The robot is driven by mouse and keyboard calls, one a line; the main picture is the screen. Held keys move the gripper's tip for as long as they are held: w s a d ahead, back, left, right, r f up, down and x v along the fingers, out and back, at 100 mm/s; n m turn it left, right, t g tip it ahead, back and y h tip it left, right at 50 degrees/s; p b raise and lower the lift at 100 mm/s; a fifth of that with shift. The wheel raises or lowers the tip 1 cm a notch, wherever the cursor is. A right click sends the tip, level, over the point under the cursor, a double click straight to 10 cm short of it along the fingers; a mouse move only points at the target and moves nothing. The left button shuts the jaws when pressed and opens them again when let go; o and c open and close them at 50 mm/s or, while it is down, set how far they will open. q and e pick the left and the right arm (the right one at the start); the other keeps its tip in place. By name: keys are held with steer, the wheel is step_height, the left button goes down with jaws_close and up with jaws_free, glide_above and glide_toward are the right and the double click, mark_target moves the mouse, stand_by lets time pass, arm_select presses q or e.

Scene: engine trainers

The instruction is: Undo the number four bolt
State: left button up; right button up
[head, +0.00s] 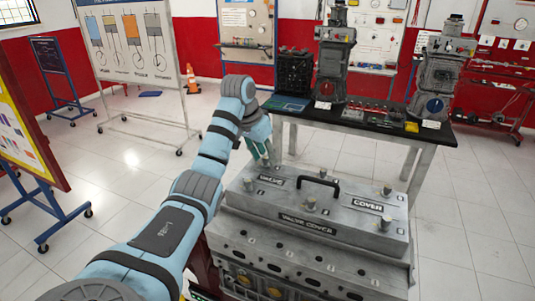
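The grey valve cover (295,205) sits on top of the engine block (300,260), with a black handle (318,184) in its middle. Several bolts stand up from the cover: one at its left end (249,184), one at the front middle (311,204), one at the front right (384,223) and one at the back right (387,190). Small number marks lie beside them, too small to read, so I cannot tell which is number four. My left gripper (266,155) points down at the cover's back left corner; its fingertips are partly hidden. My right gripper is out of view.
A black-topped bench (385,120) with two engine models stands close behind the engine. A board on a wheeled stand (135,45) and an orange cone (192,80) are at the back left. The tiled floor on the right is clear.

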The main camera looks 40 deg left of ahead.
arm_select(q)
steer(key=shift+s+r, duration=0.1)
steer(key=shift+s, duration=0.15)
jaws_close()
steer(key=shift+n, duration=0.6)
steer(key=n+y, duration=0.1)
steer(key=n, duration=0.2)
steer(key=n+y, duration=0.1)
steer(key=n, duration=0.1)
steer(key=shift+w+d+n+g+y, duration=0.15)
steer(key=shift+d+n+g+y, duration=0.15)
steer(key=n+g+y, duration=0.1)
steer(key=n, duration=0.2)
steer(key=shift+w+d+n, duration=0.1)
steer(key=shift+n, duration=0.2)
steer(key=shift+w+n+g+y, duration=0.1)
steer(key=shift+n+g+y, duration=0.4)
steer(key=shift+n, duration=1.4)
